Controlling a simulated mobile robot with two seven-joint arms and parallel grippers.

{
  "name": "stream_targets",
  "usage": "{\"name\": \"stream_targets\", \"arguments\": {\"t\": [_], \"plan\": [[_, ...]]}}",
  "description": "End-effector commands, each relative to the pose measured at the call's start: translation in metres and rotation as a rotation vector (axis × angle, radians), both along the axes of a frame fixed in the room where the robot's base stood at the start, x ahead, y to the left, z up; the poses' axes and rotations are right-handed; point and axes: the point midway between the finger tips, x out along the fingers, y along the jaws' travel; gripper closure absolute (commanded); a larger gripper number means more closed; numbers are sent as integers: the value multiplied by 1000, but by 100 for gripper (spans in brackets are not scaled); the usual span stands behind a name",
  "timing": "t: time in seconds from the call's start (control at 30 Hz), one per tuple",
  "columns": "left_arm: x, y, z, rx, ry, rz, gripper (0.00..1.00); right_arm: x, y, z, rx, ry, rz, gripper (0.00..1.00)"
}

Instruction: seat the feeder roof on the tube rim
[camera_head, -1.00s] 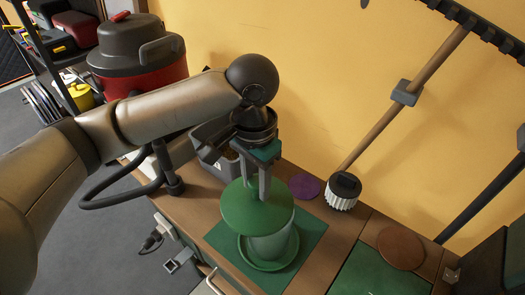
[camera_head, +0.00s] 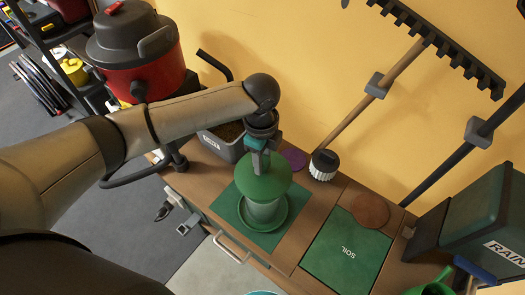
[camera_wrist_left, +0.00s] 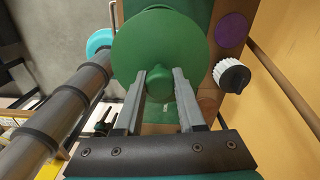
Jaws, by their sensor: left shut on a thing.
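The green feeder roof (camera_head: 265,182) is a round cone-like disc with a knob on top. It is above the pale tube (camera_head: 265,211), which stands upright in a green dish (camera_head: 283,219). The roof hides the tube rim, so I cannot tell whether they touch. My left gripper (camera_head: 259,168) comes from above and is shut on the roof's knob. In the left wrist view the gripper (camera_wrist_left: 167,76) has its fingers on either side of the knob, and the roof (camera_wrist_left: 150,42) covers the tube. My right gripper is not in view.
The dish stands on a green mat (camera_head: 226,206) on the wooden bench. A grey bin (camera_head: 222,142), purple disc (camera_head: 294,157) and white-and-black brush (camera_head: 324,165) are behind. A green soil mat (camera_head: 340,262) and brown disc (camera_head: 370,209) lie to the right. A red vacuum (camera_head: 155,68) stands behind my arm.

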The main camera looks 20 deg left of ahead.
Motion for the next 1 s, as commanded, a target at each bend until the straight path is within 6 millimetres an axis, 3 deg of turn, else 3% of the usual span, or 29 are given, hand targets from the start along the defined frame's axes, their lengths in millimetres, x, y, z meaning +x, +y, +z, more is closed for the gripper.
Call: {"name": "stream_targets", "arguments": {"t": [0.67, 1.0], "plan": [[0, 0, 1, -1, 2, -13, 100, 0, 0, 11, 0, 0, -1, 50], [0, 0, -27, 0, 2, -13, 100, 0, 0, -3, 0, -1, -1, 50]]}}
